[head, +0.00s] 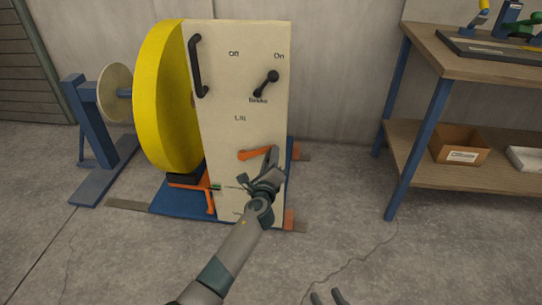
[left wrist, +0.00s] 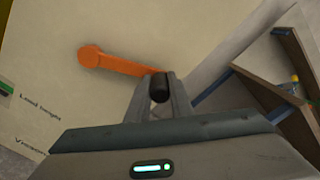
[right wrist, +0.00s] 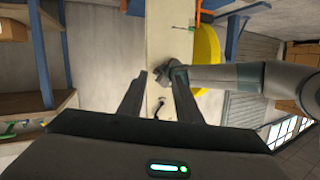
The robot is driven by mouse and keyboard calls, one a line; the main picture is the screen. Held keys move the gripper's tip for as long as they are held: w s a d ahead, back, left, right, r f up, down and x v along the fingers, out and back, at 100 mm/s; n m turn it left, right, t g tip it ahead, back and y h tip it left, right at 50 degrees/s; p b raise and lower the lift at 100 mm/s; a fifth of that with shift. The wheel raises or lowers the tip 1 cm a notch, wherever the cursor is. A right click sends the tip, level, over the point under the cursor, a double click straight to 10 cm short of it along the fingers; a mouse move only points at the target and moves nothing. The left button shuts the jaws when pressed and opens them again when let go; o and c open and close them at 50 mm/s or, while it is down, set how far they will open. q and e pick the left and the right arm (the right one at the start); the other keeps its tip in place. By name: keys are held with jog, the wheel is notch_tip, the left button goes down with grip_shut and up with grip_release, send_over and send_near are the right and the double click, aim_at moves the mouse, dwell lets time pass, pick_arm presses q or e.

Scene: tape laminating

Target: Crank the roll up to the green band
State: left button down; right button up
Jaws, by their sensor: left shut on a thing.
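The big yellow roll (head: 165,95) stands on edge at the left of a cream panel (head: 222,135); part of it shows in the right wrist view (right wrist: 207,55). An orange crank (head: 254,154) sits low on the panel. In the left wrist view its arm (left wrist: 120,63) runs right to a black knob (left wrist: 159,88). My left gripper (head: 272,158) is shut on that knob. A small green mark (head: 216,187) shows at the panel's lower left edge; my left wrist view shows green at its left edge (left wrist: 6,88). My right gripper (head: 327,297) is open and empty, well away from the panel.
The panel carries a black handle (head: 197,68) and a black lever (head: 267,83) near the Off and On labels. A blue stand (head: 92,125) is at the left. A workbench (head: 470,60) with a box (head: 459,144) on its shelf stands right. The floor between is clear.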

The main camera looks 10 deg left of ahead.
pick_arm(q)
jog(key=c, duration=1.9)
grip_release()
jog(key=shift+s+d+f, duration=0.2)
jog(key=shift+d+f, duration=0.15)
jog(key=shift+f, duration=0.15)
jog(key=o, duration=0.3)
jog(key=shift+d+f, duration=0.1)
jog(key=shift+o, duration=0.2)
jog(key=shift+w, duration=0.15)
jog(key=shift+a+r, duration=0.25)
jog(key=shift+r, duration=0.05)
pick_arm(e)
jog(key=shift+w, duration=0.1)
jog(key=shift+f, duration=0.1)
